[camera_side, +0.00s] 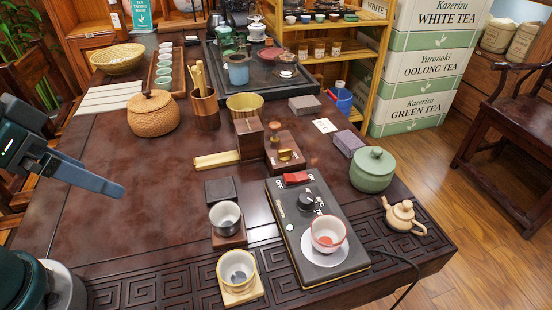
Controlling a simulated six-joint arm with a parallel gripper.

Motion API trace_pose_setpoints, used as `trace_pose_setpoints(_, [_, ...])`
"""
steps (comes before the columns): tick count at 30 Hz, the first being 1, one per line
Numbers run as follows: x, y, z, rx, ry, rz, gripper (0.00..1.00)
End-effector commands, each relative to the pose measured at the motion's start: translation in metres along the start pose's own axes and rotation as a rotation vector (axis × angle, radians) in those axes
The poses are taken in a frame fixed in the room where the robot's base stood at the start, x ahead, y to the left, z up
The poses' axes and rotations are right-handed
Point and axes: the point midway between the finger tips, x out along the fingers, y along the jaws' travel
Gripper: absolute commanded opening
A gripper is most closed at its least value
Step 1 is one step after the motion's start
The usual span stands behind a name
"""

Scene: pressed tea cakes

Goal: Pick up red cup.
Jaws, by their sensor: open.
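The red cup (327,230) is small, with a pinkish-red rim and outside and a pale inside. It stands upright on a round white plate (318,259) on the black electric stove (290,232). My gripper (108,184) is at the far left, above the table and well apart from the cup. Its jaws are open, with nothing seen between them. One blue-grey finger shows clearly; the other is hard to make out.
A grey cup (225,214) on a wooden block and a yellow-cream cup (237,266) on a square coaster stand left of the stove. A green lidded pot (372,170) and a small clay teapot (402,215) stand to its right. The table's left middle (130,200) is clear.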

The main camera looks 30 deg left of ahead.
Motion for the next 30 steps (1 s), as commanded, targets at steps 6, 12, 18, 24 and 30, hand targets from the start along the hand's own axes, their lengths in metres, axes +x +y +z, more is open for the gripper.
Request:
trace_pose_setpoints(6, [-0.005,0.0,-0.012,0.012,0.042,0.002,0.97])
trace_pose_setpoints(12, [-0.019,0.012,-0.066,0.077,0.121,0.032,0.97])
trace_pose_setpoints(18, [-0.013,0.05,-0.122,0.202,0.139,0.105,0.97])
trace_pose_setpoints(24, [0.014,0.108,-0.158,0.343,0.121,0.188,0.97])
trace_pose_setpoints(30, [0.055,0.179,-0.163,0.489,0.073,0.265,0.97])
